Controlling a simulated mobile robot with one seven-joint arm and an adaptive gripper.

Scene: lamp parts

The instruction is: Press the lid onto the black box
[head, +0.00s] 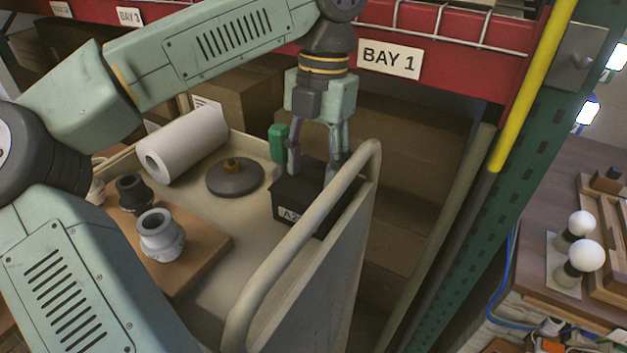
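The black box (287,206) stands in the cart at its right end, close to the cart's raised handle rail. It is dark, with a pale label on its near side, partly hidden by the rail. My gripper (312,176) points straight down at the top of the box. Its two fingers are apart, with their tips at or just above the dark top surface. The lid does not stand out as a separate part from the box. I cannot tell whether the fingers grip anything.
In the cart (206,290) are a grey disc with a brass knob (235,177), a white roll (183,145), a green bottle (278,143), and sockets (160,236) on a brown board. The cart's handle rail (290,239) rises close to the box. A rack post (476,195) stands to the right.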

